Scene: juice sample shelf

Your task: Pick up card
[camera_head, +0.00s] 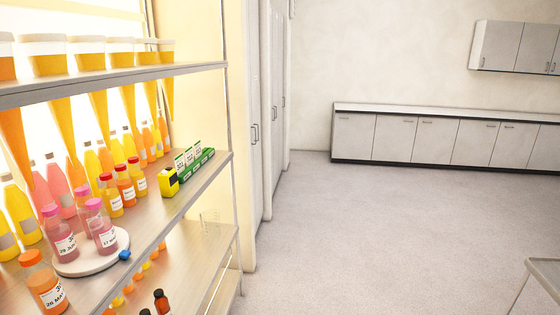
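Several small white cards with green print stand upright in a row on the shelf in the head view. The front card (180,161) is behind a yellow and black block (169,183). The cards stand in or behind a long low green holder (203,163) near the shelf's right edge; I cannot tell which. Neither of my grippers is in view.
The metal shelf (205,184) on the left holds juice bottles (138,181) and a round white turntable (75,263) with pink bottles. An upper shelf (120,77) holds tubs. Open floor (370,230) lies right, with a table corner (545,272) at the lower right.

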